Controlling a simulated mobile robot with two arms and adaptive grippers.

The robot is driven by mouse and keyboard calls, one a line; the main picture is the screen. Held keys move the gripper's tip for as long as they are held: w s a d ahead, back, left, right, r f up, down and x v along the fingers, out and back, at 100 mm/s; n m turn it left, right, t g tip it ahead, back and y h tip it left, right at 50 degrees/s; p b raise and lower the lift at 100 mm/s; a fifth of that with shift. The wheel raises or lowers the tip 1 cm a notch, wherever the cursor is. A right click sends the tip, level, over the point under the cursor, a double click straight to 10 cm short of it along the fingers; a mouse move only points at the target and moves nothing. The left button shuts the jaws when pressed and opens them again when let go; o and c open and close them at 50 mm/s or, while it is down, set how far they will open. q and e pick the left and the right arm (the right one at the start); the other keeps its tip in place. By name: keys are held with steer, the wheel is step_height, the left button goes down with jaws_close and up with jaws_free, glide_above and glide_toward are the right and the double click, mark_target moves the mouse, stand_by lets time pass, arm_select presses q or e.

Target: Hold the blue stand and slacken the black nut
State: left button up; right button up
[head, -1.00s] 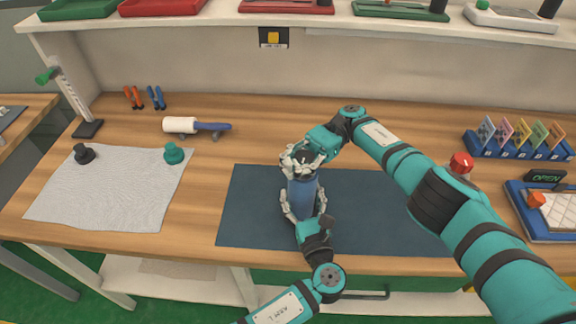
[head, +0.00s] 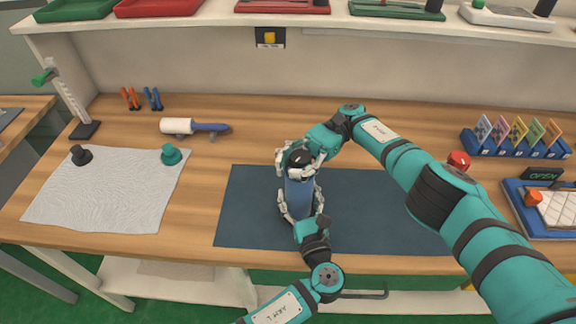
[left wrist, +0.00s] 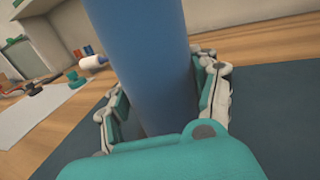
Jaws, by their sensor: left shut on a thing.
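The blue stand (head: 300,192) stands upright on the dark mat (head: 380,205). It fills the middle of the left wrist view (left wrist: 145,55). My left gripper (head: 300,207) is shut on the stand low down, one finger on each side, also in the left wrist view (left wrist: 160,100). The black nut (head: 299,157) is at the top of the stand. My right gripper (head: 297,163) is at the nut, with fingers on both sides of it. Whether they press on the nut is too small to tell.
A white cloth (head: 105,195) with a black knob (head: 80,155) and a green knob (head: 171,154) lies at left. A blue card rack (head: 515,144) and a red button (head: 458,160) are at right. The mat's right part is clear.

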steer(key=o, duration=0.4)
steer(key=shift+f, duration=0.25)
steer(key=shift+c, duration=0.2)
steer(key=shift+a, duration=0.1)
steer(key=shift+r, duration=0.1)
step_height(320, 180, up, 10)
steer(key=shift+o, duration=0.3)
